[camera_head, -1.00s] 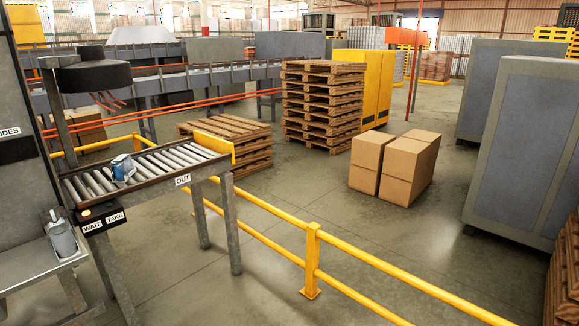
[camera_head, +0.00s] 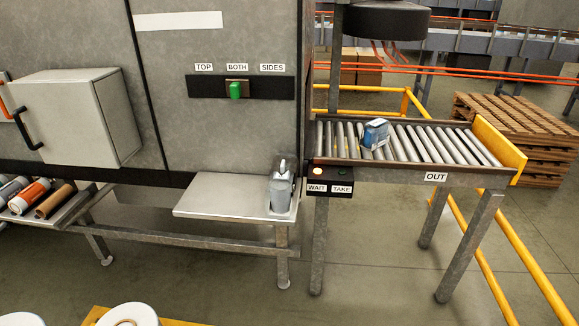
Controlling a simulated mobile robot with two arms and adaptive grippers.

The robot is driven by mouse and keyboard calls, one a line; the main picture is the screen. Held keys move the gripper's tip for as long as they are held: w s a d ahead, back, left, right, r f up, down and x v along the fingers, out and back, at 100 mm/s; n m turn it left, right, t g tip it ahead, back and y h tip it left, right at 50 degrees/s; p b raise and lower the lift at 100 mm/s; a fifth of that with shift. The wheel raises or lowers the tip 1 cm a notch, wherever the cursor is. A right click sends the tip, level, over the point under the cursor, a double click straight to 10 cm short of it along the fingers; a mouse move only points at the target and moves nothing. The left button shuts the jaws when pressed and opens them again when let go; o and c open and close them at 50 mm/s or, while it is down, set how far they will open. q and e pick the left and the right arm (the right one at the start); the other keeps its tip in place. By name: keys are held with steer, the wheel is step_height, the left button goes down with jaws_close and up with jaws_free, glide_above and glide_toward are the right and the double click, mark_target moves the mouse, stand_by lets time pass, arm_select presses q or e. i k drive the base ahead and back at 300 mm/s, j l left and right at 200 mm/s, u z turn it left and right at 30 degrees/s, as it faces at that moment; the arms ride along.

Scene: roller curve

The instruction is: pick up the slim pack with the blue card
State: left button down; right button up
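A small pack with a blue face and a pale side (camera_head: 375,134) stands tilted on the roller conveyor (camera_head: 470,172) marked OUT, near its left end. It looks like the slim pack with the blue card, but its details are too small to tell. The conveyor ends at a yellow stop board on the right. Neither of my grippers shows in this view.
A grey bottle-like item (camera_head: 281,190) stands on the metal shelf (camera_head: 225,196) left of the conveyor. A WAIT/TAKE box (camera_head: 330,183) has an orange light over WAIT. A yellow railing (camera_head: 535,275) runs at right. Rolls lie at far left.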

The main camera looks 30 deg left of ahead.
mark_target(375, 133)
steer(key=i+j+u, duration=0.2)
steer(key=i+j, duration=0.8)
steer(key=j, duration=0.1)
